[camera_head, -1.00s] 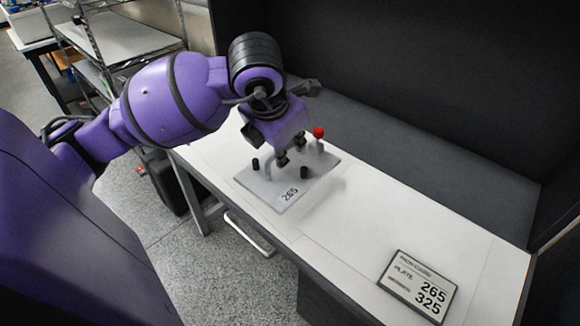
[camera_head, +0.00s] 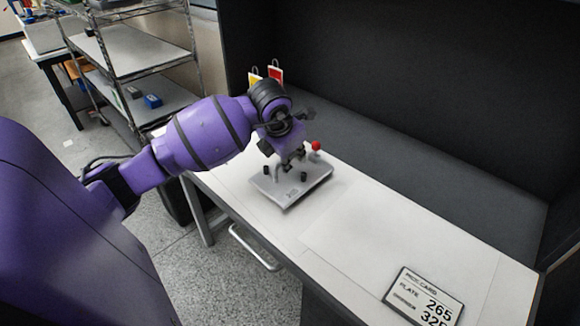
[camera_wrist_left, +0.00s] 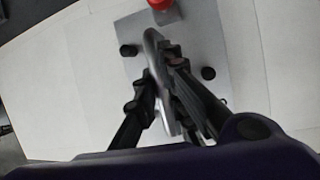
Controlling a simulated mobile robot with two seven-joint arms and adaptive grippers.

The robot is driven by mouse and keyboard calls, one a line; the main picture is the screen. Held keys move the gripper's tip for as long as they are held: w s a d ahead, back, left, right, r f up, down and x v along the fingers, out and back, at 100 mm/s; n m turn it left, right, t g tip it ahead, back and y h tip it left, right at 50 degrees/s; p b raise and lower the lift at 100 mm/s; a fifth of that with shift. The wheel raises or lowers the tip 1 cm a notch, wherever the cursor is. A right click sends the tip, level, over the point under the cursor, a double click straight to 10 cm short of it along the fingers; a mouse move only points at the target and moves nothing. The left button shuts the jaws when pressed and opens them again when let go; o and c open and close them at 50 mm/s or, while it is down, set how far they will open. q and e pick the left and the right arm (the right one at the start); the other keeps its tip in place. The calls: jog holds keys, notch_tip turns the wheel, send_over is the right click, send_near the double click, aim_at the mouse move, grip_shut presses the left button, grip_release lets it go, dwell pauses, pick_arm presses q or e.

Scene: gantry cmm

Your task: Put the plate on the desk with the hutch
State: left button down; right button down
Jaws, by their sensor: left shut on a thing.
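The plate is a flat grey rectangle (camera_head: 318,178) with a bent metal handle (camera_wrist_left: 152,45), a red knob (camera_head: 316,146) and small black pegs. It is at the far left part of the white worktop (camera_head: 385,225), and its near edge seems slightly raised, with a shadow below. My left gripper (camera_head: 289,160) is above the plate, shut on its handle. The left wrist view shows the fingers (camera_wrist_left: 163,72) on both sides of the handle. The number label on the plate is blurred. My right gripper is in neither view.
Dark hutch-like panels (camera_head: 400,80) rise behind and right of the worktop. The worktop between plate and card is clear. A wire shelf (camera_head: 130,55) stands at left; red and yellow tags (camera_head: 275,74) hang behind my arm.

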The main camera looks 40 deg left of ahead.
aim_at(290, 171)
pick_arm(q)
jog(key=shift+w+a+f, duration=0.1)
jog(key=shift+f, duration=1.4)
jog(key=shift+f, duration=0.15)
jog(key=c, duration=1.8)
grip_release()
jog(key=v, duration=1.2)
